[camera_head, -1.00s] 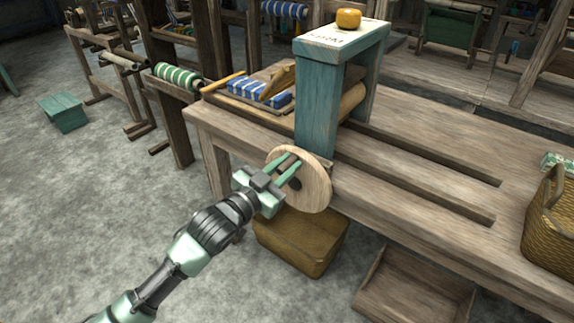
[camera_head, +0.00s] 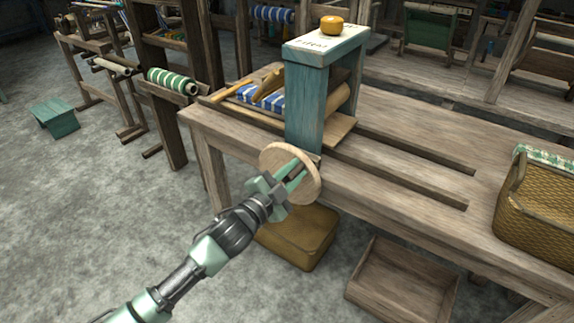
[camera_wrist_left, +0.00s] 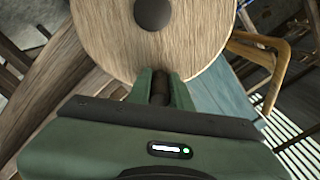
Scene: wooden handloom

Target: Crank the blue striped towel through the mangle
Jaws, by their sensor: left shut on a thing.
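The blue striped towel (camera_head: 264,97) lies on a wooden board left of the mangle, its right end hidden behind the mangle's blue-green post (camera_head: 305,110). The mangle's round wooden crank wheel (camera_head: 277,158) faces me at the table's front edge; it fills the top of the left wrist view (camera_wrist_left: 200,40), with its dark hub (camera_wrist_left: 153,14). My left gripper (camera_head: 294,171) is shut on the wheel's dark handle peg (camera_wrist_left: 160,88), below the hub in the wrist view. My right gripper is out of view.
A wicker basket (camera_head: 540,215) with a green patterned cloth stands on the table at right. An orange round object (camera_head: 331,25) sits on the mangle top. A yellow-brown box (camera_head: 296,238) and an open wooden tray (camera_head: 400,280) are below. Slotted table right of the mangle is clear.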

